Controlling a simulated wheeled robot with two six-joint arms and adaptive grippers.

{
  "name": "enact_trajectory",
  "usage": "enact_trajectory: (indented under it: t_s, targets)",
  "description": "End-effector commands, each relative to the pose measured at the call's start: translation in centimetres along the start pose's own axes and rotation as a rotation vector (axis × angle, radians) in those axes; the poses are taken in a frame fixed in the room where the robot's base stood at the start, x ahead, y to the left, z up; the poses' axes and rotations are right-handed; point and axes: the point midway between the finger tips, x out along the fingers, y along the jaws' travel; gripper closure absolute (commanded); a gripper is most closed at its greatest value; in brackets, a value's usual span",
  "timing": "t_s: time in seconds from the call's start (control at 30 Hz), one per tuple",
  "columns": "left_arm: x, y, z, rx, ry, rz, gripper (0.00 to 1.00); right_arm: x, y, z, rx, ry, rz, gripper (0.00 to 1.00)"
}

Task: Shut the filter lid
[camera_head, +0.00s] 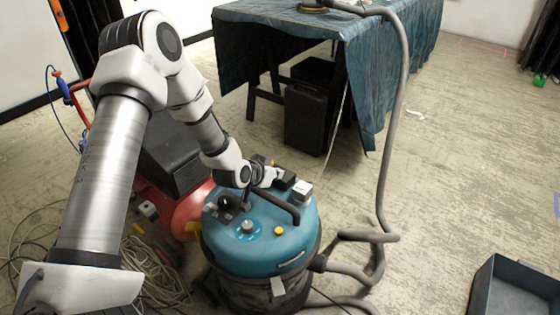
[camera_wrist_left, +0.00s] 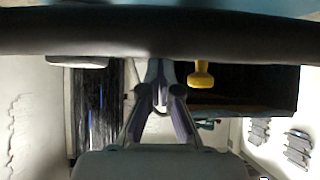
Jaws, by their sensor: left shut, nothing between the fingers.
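The blue-topped vacuum cleaner (camera_head: 262,240) stands upright on the floor. Its top carries a curved black handle (camera_head: 288,207), a small light grey box (camera_head: 302,189) and dark fittings. I cannot clearly tell which fitting is the filter lid, or how far open it stands. My left gripper (camera_head: 272,177) is over the far side of the top, close to the dark fittings. In the left wrist view the left fingers (camera_wrist_left: 160,85) are together and empty, below a dark bar (camera_wrist_left: 160,32). A yellow knob (camera_wrist_left: 201,75) shows beside them. My right gripper is out of view.
A grey hose (camera_head: 392,130) rises from the vacuum to the blue-draped table (camera_head: 385,60). A red machine (camera_head: 182,207) stands close at left, with loose cables (camera_head: 150,270) around it. A dark tray (camera_head: 520,285) lies at right. Floor between hose and tray is clear.

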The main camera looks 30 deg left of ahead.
Motion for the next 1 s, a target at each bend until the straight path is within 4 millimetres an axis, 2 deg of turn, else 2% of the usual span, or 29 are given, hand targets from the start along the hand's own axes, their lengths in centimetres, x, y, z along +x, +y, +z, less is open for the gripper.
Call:
enact_trajectory:
  t_s: [0.1,0.5,1.0]
  targets:
    - [-0.2,0.0,0.9,0.000,-0.003,0.001,1.00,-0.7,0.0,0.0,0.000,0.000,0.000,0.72]
    - [0.0,0.1,3.5,-0.003,-0.018,0.004,1.00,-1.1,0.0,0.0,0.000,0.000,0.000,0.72]
    - [0.2,0.1,4.0,-0.006,-0.017,0.002,1.00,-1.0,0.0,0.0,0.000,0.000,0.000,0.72]
